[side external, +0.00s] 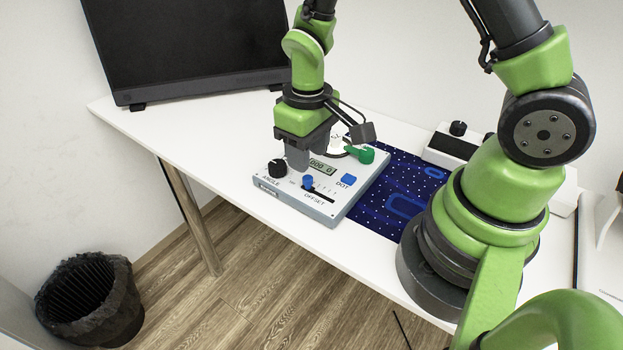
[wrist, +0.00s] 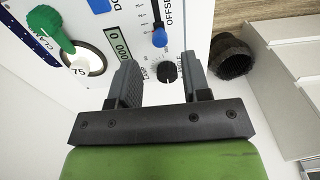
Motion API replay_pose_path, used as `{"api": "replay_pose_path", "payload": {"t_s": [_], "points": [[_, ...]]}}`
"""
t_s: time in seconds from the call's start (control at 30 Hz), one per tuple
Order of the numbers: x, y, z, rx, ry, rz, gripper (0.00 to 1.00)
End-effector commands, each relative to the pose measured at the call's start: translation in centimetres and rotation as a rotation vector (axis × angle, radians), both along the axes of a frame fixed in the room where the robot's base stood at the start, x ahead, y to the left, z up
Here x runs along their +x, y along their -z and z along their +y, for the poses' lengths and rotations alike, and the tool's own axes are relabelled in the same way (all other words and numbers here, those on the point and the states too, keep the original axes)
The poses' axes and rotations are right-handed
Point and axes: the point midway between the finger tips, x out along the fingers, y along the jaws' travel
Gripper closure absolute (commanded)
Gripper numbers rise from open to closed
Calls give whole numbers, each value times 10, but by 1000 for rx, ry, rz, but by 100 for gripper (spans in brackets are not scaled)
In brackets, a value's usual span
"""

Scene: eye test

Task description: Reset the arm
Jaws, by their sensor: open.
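My gripper (side external: 298,158) is open and empty, pointing down over a grey-white control box (side external: 325,215) on the table. In the wrist view, my gripper (wrist: 163,80) has its two fingers apart, with the black ANGLE knob (wrist: 167,70) showing between them. In the side view that knob (side external: 277,168) sits left of the fingers. I cannot tell how high the fingertips are above the box. The box also carries a blue OFFSET slider (side external: 308,182), a blue DOT button (side external: 348,180), a small display (side external: 321,167) and a green clamp lever (side external: 362,155).
A dark blue patterned mat (side external: 385,215) lies right of the box. A black and white device (side external: 450,147) stands behind it. A monitor (side external: 190,45) stands at the back left. A black bin (side external: 90,305) stands on the floor.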

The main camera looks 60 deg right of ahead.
Motion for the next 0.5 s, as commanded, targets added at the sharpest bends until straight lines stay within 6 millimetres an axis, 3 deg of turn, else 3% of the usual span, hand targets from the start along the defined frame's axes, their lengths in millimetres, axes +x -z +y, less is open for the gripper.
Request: {"api": "replay_pose_path", "payload": {"t_s": [0.13,0.27,0.5], "points": [[1,-35,0,13,42,-68,56],[-7,-84,1,41,108,-165,56],[-45,-160,5,122,222,-344,56]]}}
